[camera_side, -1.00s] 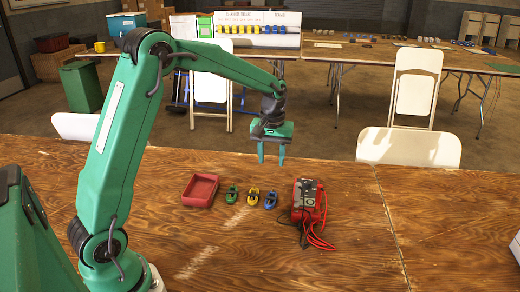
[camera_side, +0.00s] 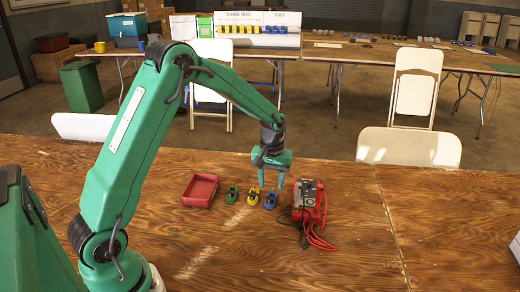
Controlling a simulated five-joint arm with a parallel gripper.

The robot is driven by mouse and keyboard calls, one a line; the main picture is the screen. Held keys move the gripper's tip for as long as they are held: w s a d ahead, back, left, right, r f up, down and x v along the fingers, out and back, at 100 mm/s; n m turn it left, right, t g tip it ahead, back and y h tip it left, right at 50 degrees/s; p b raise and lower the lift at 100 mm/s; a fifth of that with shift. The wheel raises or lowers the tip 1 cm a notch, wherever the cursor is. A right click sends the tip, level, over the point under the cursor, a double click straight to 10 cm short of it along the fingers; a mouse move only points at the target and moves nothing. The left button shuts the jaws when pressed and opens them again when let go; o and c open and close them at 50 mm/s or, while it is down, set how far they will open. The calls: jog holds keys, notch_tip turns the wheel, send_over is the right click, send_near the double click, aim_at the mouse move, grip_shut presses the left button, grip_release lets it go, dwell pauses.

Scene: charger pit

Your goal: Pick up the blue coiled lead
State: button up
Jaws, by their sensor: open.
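The blue coiled lead (camera_side: 270,201) lies on the wooden table, at the right end of a short row. A yellow coiled lead (camera_side: 253,197) is just left of it, and a green one (camera_side: 232,194) is further left. My gripper (camera_side: 271,184) points down with its jaws open, close above the blue lead and slightly behind it in the picture. The fingertips look apart from the lead, though the exact gap is hard to tell. Nothing is held.
A red tray (camera_side: 201,190) sits left of the row. A red charger (camera_side: 308,203) with black and red cables stands close to the right of the blue lead. The table front (camera_side: 270,260) is clear. A white chair (camera_side: 409,147) stands behind the table.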

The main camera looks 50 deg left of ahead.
aim_at(271, 198)
jog(key=shift+d+f, duration=0.1)
jog(key=shift+f, duration=2.55)
jog(key=c, duration=0.8)
jog(key=shift+r, duration=0.1)
jog(key=shift+r, duration=5)
